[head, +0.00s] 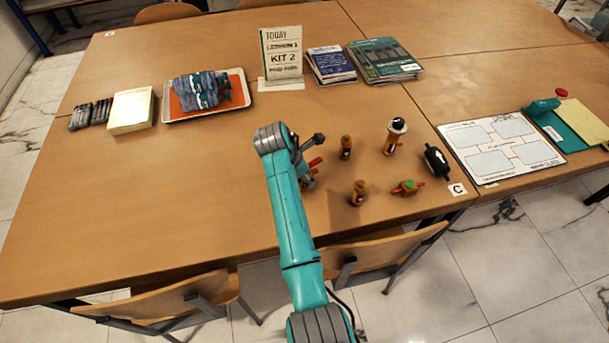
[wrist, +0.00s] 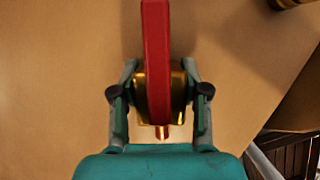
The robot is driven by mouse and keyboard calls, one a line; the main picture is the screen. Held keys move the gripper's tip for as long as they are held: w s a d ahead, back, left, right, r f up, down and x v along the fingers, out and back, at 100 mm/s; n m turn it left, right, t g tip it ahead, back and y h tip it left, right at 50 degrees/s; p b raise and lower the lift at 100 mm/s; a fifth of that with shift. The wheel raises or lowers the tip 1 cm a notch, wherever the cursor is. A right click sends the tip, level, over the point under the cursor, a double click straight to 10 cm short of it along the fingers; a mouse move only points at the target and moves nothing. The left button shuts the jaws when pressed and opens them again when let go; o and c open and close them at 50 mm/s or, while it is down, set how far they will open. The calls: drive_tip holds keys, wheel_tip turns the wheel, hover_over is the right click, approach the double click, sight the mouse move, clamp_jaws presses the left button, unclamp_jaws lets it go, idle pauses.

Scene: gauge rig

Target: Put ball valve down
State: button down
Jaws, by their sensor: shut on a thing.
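The ball valve has a brass body and a long red lever, seen from above in the wrist view (wrist: 156,50). My gripper (wrist: 158,92) is shut on its brass body, one finger on each side, with the lever pointing away from my palm. In the head view the red lever (head: 315,162) shows just right of my arm's end, above the middle front of the table. My arm hides most of the valve and my gripper there. I cannot tell whether the valve touches the table (head: 230,190).
To the right stand brass fittings (head: 346,148), (head: 359,193), a taller white-topped one (head: 394,137), a green-topped valve (head: 407,187) and a black cylinder (head: 437,161). A tray (head: 249,99), sign (head: 282,55) and books (head: 384,60) lie behind.

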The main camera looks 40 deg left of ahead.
drive_tip(key=shift+f, duration=0.1)
drive_tip(key=c, duration=0.6)
unclamp_jaws()
drive_tip(key=v, duration=1.2)
drive_tip(key=shift+s, duration=0.15)
